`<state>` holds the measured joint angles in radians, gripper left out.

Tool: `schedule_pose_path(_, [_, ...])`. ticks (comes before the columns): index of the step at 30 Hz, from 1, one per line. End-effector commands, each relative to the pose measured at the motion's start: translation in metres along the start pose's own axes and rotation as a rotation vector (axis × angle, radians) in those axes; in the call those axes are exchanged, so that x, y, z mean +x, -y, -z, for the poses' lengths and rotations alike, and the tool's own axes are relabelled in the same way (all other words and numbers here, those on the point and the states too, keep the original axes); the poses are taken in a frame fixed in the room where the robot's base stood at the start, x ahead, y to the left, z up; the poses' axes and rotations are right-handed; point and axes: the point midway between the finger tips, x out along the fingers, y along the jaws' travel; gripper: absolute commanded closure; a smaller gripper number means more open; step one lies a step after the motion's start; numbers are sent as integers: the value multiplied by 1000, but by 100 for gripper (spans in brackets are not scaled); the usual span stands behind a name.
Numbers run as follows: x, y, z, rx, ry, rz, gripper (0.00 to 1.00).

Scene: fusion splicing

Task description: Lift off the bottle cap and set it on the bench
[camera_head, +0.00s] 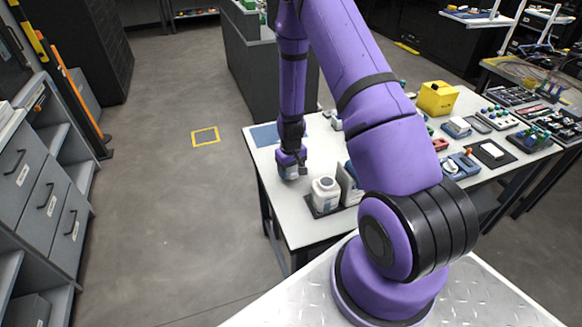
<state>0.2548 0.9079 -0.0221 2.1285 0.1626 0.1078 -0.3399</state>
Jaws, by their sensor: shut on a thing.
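My gripper (291,172) points down over the left part of the bench (299,216), near its left edge. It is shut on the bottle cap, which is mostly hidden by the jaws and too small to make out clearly. I cannot tell whether the cap touches the bench top. The white bottle (324,198) stands upright on a dark mat, to the right of and nearer than my gripper. A dark round top shows on the bottle. My gripper is apart from the bottle.
A grey block-like item (350,185) stands just right of the bottle, partly behind my arm. A blue mat (265,136) lies at the bench's far left corner. A yellow box (437,97) and several small devices fill the right side.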

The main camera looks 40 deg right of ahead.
Motion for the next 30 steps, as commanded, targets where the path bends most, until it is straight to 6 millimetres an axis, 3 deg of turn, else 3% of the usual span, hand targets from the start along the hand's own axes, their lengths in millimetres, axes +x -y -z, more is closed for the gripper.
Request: schedule_pose_path(30, [12,0,0,-1,-2,0,58])
